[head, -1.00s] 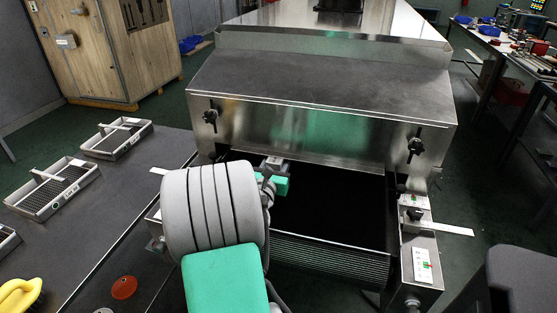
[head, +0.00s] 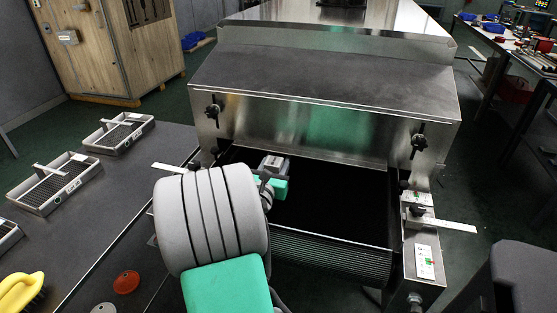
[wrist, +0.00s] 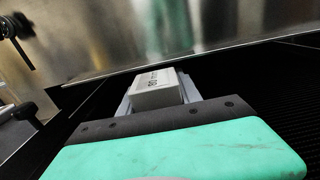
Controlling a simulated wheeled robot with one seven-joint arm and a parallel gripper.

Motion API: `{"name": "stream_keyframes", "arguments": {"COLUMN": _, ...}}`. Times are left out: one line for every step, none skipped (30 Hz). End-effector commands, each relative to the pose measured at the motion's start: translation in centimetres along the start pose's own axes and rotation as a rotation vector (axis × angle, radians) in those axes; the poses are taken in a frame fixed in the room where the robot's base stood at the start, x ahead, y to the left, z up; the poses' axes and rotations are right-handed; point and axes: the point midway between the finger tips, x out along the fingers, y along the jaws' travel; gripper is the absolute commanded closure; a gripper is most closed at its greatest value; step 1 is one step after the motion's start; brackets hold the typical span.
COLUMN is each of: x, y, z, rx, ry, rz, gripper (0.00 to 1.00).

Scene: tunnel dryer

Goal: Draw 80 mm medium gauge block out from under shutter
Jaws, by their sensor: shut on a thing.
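The gauge block (wrist: 157,90) is a pale grey-white block with dark lettering on its top, seen between the fingers in the wrist view. My gripper (wrist: 160,92) is shut on its sides. In the head view my gripper (head: 274,163) is above the black belt (head: 330,205), left of centre, close to the shutter's lower edge. The shutter (head: 315,133) is a wide steel plate across the dryer mouth; its lower edge (wrist: 195,62) passes just beyond the block in the wrist view. I cannot tell the exact gap between block and shutter, or whether the block touches the belt.
Black clamp knobs (head: 419,142) sit at both ends of the shutter. A steel side rail with a ruler (head: 455,226) bounds the belt on the right. Mesh trays (head: 58,190) and a yellow-handled brush (head: 20,292) lie on the left table. The belt right of my gripper is clear.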

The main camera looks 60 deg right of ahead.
Motion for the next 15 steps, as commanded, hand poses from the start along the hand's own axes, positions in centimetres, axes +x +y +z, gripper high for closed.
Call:
{"name": "stream_keyframes", "arguments": {"x": -0.2, "y": 0.1, "z": -0.1, "rx": 0.000, "ry": 0.002, "rz": 0.001, "gripper": 1.00}}
{"name": "stream_keyframes", "arguments": {"x": -0.3, "y": 0.1, "z": -0.1, "rx": -0.001, "ry": 0.002, "rz": 0.001, "gripper": 1.00}}
{"name": "stream_keyframes", "arguments": {"x": -0.5, "y": 0.0, "z": -0.1, "rx": -0.001, "ry": 0.002, "rz": 0.001, "gripper": 1.00}}
{"name": "stream_keyframes", "arguments": {"x": -0.6, "y": 0.0, "z": -0.1, "rx": -0.001, "ry": 0.003, "rz": 0.000, "gripper": 1.00}}
{"name": "stream_keyframes", "arguments": {"x": -0.7, "y": 0.0, "z": -0.2, "rx": -0.001, "ry": 0.003, "rz": 0.000, "gripper": 1.00}}
{"name": "stream_keyframes", "arguments": {"x": -0.8, "y": 0.0, "z": -0.2, "rx": -0.001, "ry": 0.004, "rz": 0.000, "gripper": 1.00}}
{"name": "stream_keyframes", "arguments": {"x": -0.9, "y": 0.0, "z": -0.2, "rx": -0.001, "ry": 0.004, "rz": 0.000, "gripper": 1.00}}
{"name": "stream_keyframes", "arguments": {"x": -1.0, "y": 0.0, "z": -0.2, "rx": -0.001, "ry": 0.004, "rz": 0.000, "gripper": 1.00}}
{"name": "stream_keyframes", "arguments": {"x": -1.2, "y": 0.0, "z": -0.2, "rx": -0.001, "ry": 0.004, "rz": 0.000, "gripper": 1.00}}
{"name": "stream_keyframes", "arguments": {"x": -1.3, "y": 0.1, "z": -0.2, "rx": -0.001, "ry": 0.004, "rz": 0.000, "gripper": 1.00}}
{"name": "stream_keyframes", "arguments": {"x": -1.4, "y": 0.1, "z": -0.2, "rx": -0.001, "ry": 0.003, "rz": 0.000, "gripper": 1.00}}
{"name": "stream_keyframes", "arguments": {"x": -1.5, "y": 0.0, "z": -0.2, "rx": -0.001, "ry": 0.003, "rz": 0.000, "gripper": 1.00}}
{"name": "stream_keyframes", "arguments": {"x": -1.6, "y": 0.0, "z": -0.2, "rx": -0.001, "ry": 0.003, "rz": 0.000, "gripper": 1.00}}
{"name": "stream_keyframes", "arguments": {"x": -1.7, "y": 0.0, "z": -0.2, "rx": -0.001, "ry": 0.003, "rz": 0.000, "gripper": 1.00}}
{"name": "stream_keyframes", "arguments": {"x": -1.9, "y": 0.0, "z": -0.2, "rx": -0.001, "ry": 0.004, "rz": 0.000, "gripper": 1.00}}
